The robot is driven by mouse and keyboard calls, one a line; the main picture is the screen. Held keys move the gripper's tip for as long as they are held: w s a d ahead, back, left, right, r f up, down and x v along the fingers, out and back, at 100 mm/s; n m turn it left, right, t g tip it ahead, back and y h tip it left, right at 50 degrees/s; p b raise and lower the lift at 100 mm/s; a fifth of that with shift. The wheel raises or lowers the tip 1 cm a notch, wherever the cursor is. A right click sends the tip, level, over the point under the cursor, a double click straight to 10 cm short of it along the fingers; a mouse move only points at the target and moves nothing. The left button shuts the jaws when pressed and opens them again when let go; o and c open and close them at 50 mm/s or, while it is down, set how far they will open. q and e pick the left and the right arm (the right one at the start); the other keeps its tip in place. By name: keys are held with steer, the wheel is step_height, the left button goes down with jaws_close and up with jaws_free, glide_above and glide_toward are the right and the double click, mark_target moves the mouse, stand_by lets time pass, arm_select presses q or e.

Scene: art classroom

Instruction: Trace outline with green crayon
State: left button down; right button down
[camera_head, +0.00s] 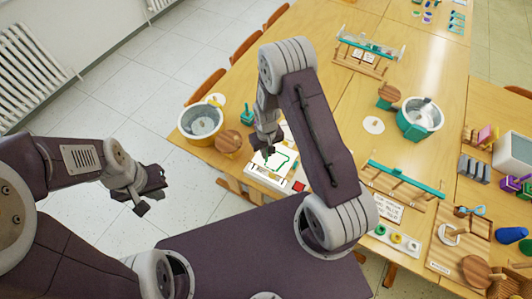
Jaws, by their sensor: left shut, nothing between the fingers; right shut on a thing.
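A white sheet in a pale frame (257,176) lies near the front edge of the wooden table. It bears a green outline (284,160), and a small red patch (299,186) is at its right corner. My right gripper (268,150) points down over the upper left part of the sheet, close to the green line. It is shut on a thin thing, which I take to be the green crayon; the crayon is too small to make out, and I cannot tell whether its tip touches. My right forearm hides the sheet's right side. My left gripper (148,200) is shut and empty, over the floor left of the table.
A yellow-based metal pot (201,122) and a round wooden lid (229,141) stand left of the sheet. A teal pot (420,117), a teal-barred rack (406,180) and a paint tray (395,238) stand to the right. Bare tabletop (345,115) lies behind my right arm.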

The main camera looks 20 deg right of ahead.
steer(key=shift+w+d, duration=0.1)
steer(key=shift+d, duration=0.05)
steer(key=shift+w+d, duration=0.1)
steer(key=shift+w, duration=0.05)
steer(key=shift+w+d, duration=0.1)
stand_by(0.4)
steer(key=shift+w+d, duration=0.15)
steer(key=shift+w, duration=0.05)
steer(key=shift+w+d, duration=0.25)
steer(key=shift+w, duration=0.05)
stand_by(0.5)
steer(key=shift+w+d, duration=0.15)
steer(key=shift+w, duration=0.05)
stand_by(0.3)
steer(key=shift+w+d, duration=0.25)
steer(key=shift+w, duration=0.05)
steer(key=shift+w, duration=0.25)
stand_by(0.4)
